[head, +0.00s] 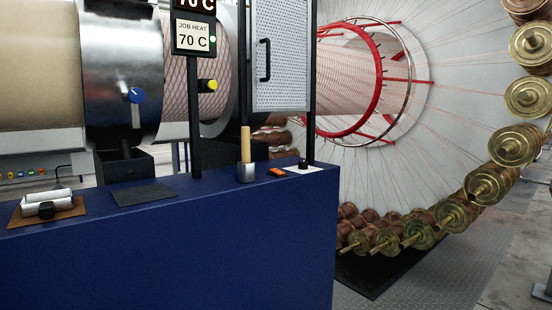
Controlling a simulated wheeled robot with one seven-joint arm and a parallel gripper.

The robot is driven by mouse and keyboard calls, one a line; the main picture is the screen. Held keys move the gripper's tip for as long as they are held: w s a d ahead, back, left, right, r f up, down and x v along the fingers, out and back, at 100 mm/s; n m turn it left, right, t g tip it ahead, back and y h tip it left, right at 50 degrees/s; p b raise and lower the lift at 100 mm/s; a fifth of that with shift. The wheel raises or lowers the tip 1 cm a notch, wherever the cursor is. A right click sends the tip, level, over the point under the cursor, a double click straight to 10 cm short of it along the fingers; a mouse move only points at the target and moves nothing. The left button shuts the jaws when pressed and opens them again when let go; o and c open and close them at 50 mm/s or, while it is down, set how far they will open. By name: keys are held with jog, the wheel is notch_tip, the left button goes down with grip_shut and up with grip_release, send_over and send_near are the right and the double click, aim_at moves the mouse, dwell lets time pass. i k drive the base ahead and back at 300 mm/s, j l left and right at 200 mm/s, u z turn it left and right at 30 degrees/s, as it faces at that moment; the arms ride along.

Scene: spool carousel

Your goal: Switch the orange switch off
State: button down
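The orange switch (277,172) is small and sits on the top of the blue bench (190,235), near its right end. It lies between an upright wooden-handled tool and a white plate with a black knob. It is too small in the head view to tell whether it is on or off. My gripper is not in view, and nothing is seen touching the switch.
The wooden-handled tool (245,155) stands just left of the switch. The white plate (302,169) is to its right. A dark post (194,115) carries a "70 C" sign (194,38). A mesh guard door (281,55) hangs behind. Brass-flanged spools (515,145) ring the right.

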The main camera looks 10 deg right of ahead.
aim_at(275, 171)
jog(key=i+j, duration=0.1)
jog(key=i, duration=0.35)
jog(key=i+j+z, duration=0.1)
jog(key=i, duration=0.35)
jog(key=i+j, duration=0.15)
jog(key=i, duration=0.3)
